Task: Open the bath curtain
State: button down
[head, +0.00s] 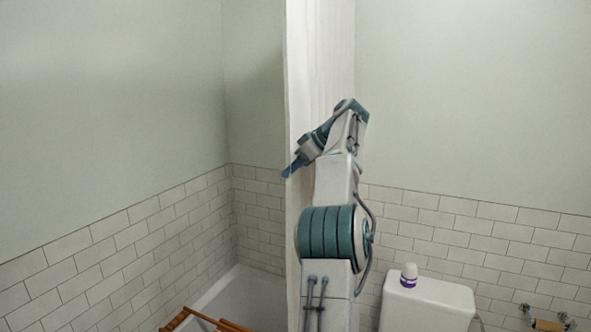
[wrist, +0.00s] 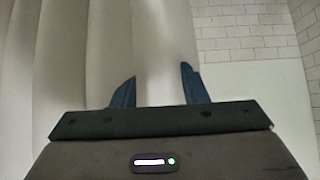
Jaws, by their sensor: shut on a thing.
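The white bath curtain (head: 319,60) hangs in folds beside the bathtub, gathered into a narrow strip behind my arm in the head view. Its left edge is near my gripper (head: 288,172). In the wrist view the curtain (wrist: 60,60) fills the left and middle, and its edge runs between the two blue fingers of my gripper (wrist: 155,85). My gripper is shut on the curtain's edge. My arm hides part of the curtain in the head view.
The white bathtub (head: 245,295) lies left of the curtain, with a wooden rack (head: 205,322) at its near end. A toilet tank (head: 428,300) with a purple-and-white bottle (head: 408,275) stands at the right. Tiled walls close the left and back.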

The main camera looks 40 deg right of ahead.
dwell(0.4)
jog(key=c, duration=0.8)
grip_release()
jog(key=shift+w, duration=0.2)
jog(key=shift+c, duration=0.2)
jog(key=shift+s, duration=0.1)
jog(key=shift+d, duration=0.1)
jog(key=s+d+r, duration=0.1)
jog(key=s+d, duration=0.2)
jog(key=s, duration=0.4)
jog(key=s+d+r+b, duration=0.1)
jog(key=s+d+r, duration=0.1)
jog(key=s, duration=0.5)
jog(key=shift+d+r, duration=0.25)
jog(key=shift+d, duration=0.5)
jog(key=shift+w, duration=0.1)
